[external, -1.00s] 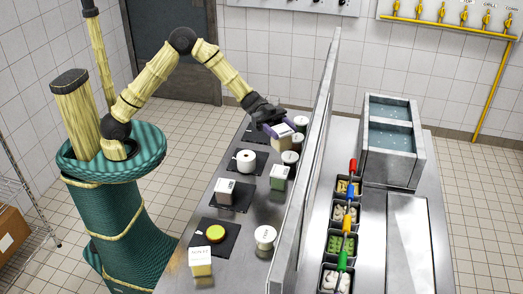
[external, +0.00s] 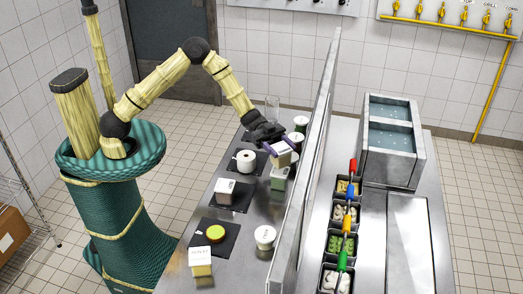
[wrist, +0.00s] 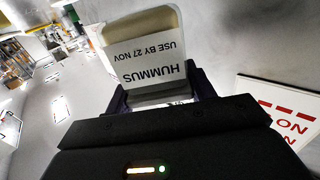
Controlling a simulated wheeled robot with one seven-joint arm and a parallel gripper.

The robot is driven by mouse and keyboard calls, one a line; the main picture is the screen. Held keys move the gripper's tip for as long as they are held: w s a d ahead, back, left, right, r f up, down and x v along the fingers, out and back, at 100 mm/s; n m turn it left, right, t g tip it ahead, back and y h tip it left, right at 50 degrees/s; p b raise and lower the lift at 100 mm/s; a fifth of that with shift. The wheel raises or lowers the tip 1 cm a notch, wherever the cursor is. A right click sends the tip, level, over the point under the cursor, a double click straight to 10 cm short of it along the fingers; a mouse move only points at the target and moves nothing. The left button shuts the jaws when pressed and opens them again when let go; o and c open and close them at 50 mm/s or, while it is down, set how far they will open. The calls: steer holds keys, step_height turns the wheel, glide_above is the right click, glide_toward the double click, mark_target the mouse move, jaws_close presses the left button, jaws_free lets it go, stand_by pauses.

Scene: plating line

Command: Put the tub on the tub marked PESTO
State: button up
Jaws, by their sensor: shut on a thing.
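My gripper (external: 277,145) is shut on a pale tub (external: 281,155). In the wrist view, this tub (wrist: 150,62) has a white label reading HUMMUS, USE BY 27 NOV, upside down in the picture. A green-sided tub with a pale lid (external: 279,179) stands on the counter just below the held tub in the external view. Its label is too small to read, so I cannot tell if it is marked PESTO. I cannot tell whether the two tubs touch.
Round jars (external: 301,124) stand behind the gripper, close to the upright divider (external: 311,150).

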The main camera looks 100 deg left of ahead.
steer(key=shift+f, duration=1.35)
steer(key=shift+f, duration=0.1)
steer(key=shift+f, duration=0.1)
steer(key=o, duration=1.1)
steer(key=shift+r, duration=0.25)
steer(key=shift+s+a+f, duration=0.15)
steer(key=shift+s+a, duration=0.05)
steer(key=shift+a, duration=0.1)
steer(key=b+v, duration=0.2)
steer(key=v, duration=0.9)
steer(key=shift+s+a, duration=0.1)
steer(key=shift+s, duration=0.05)
